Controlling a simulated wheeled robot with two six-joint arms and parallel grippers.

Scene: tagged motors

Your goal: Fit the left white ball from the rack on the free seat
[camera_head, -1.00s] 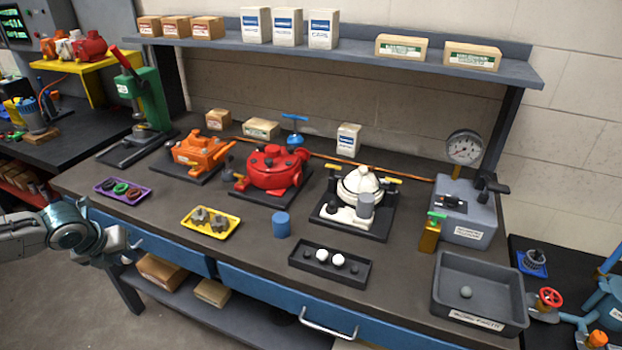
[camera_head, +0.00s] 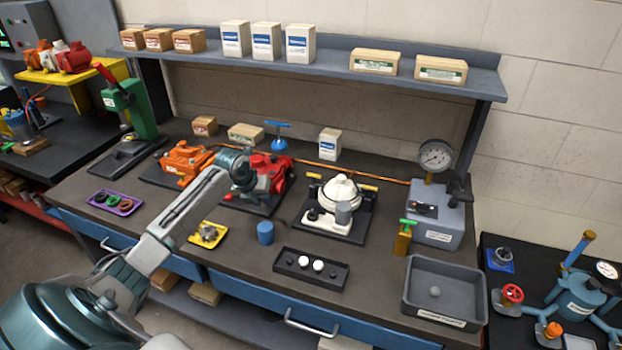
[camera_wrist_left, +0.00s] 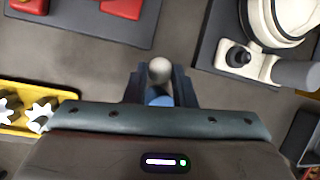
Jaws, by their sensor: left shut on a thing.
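The black rack (camera_head: 311,282) lies on the bench front with two white balls side by side, the left white ball (camera_head: 303,261) and the right white ball (camera_head: 318,265), between darker spots. The white machine (camera_head: 340,205) with a domed top stands behind it on a dark plate; it also shows in the left wrist view (camera_wrist_left: 290,25). Whether a seat on it is empty is too small to tell. My left gripper (camera_head: 255,182) is above the bench before the red machine, shut on a pale grey ball (camera_wrist_left: 160,70) at its fingertips. My right gripper is not in view.
A blue cylinder (camera_head: 265,232) stands left of the rack. A yellow tray (camera_head: 208,234) with grey gear-like parts is partly behind my arm. A grey bin (camera_head: 447,272) holding a grey ball, and a gauge unit (camera_head: 436,212), stand on the right. Bench between rack and bin is clear.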

